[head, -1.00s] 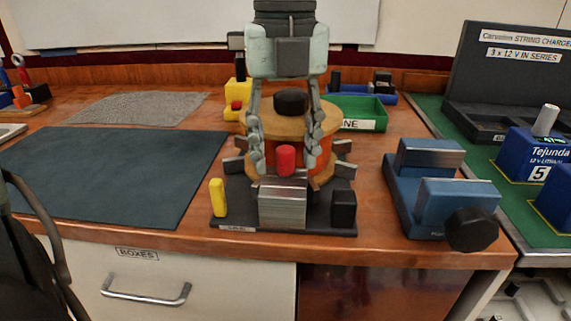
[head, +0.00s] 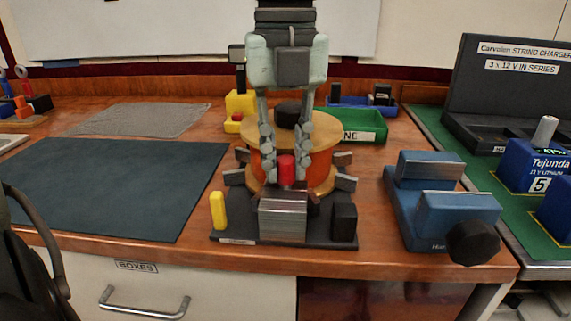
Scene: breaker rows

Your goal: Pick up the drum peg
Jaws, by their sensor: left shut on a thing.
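The drum peg, which I take to be the red cylinder (head: 286,170), stands upright at the top of a ribbed metal block, in front of the drum. My left gripper (head: 286,178) reaches down from above, its two fingers closed on the sides of the red peg. The peg's lower end is hidden behind the block, so I cannot tell whether it is lifted. The drum (head: 258,163) has an orange body and wooden flanges and sits behind the fingers, partly hidden. My right gripper is not in view.
The metal block (head: 283,218) sits on a dark base (head: 245,234) with a yellow post (head: 218,211) and a black block (head: 344,222). A blue vise (head: 440,208) stands to the right. A green bin (head: 362,126) is behind. The dark mat (head: 110,185) at left is clear.

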